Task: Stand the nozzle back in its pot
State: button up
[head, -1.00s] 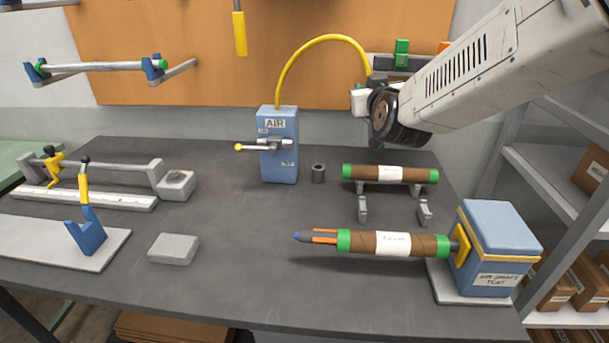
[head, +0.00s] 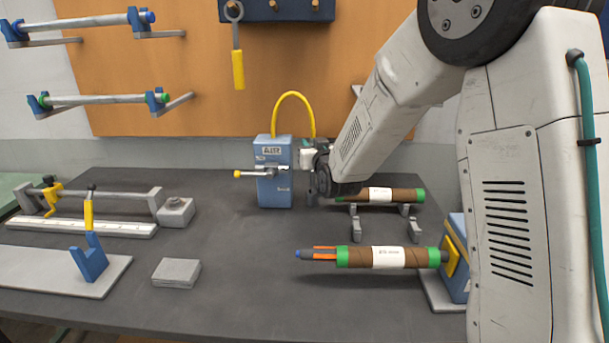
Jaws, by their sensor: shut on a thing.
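My gripper (head: 311,160) is at the right of the blue air box (head: 273,190), low over the table. The yellow hose (head: 294,95) arches from the top of the box and comes down to my gripper. My gripper is shut on the nozzle at the hose's end. The nozzle itself is hidden by my wrist. The small grey pot stands on the table right of the air box, but my wrist covers that spot now. I cannot tell whether the nozzle is in the pot or above it.
A wrapped roll (head: 385,195) on stands lies right of my gripper. Another roll (head: 385,257) with orange prongs lies in front, fixed to a blue unit (head: 458,255). A grey block (head: 177,272) lies front left. The table's middle is clear.

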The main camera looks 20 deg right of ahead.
jog(key=shift+s+f, duration=0.15)
jog(key=shift+f, duration=2.85)
grip_shut()
jog(key=o, duration=0.9)
grip_release()
jog(key=shift+r, duration=0.2)
jog(key=shift+s, duration=0.1)
jog(key=s+d+r+g, duration=0.1)
jog(key=s+g, duration=0.4)
jog(key=s, duration=1.1)
jog(key=s+d+r+g, duration=0.1)
jog(key=s+r+g, duration=0.2)
jog(key=s, duration=1.3)
jog(key=s+d+r+g, duration=0.1)
jog(key=s+r+g, duration=0.2)
jog(key=s+g, duration=0.5)
jog(key=shift+s+g, duration=0.4)
jog(key=shift+s, duration=3.9)
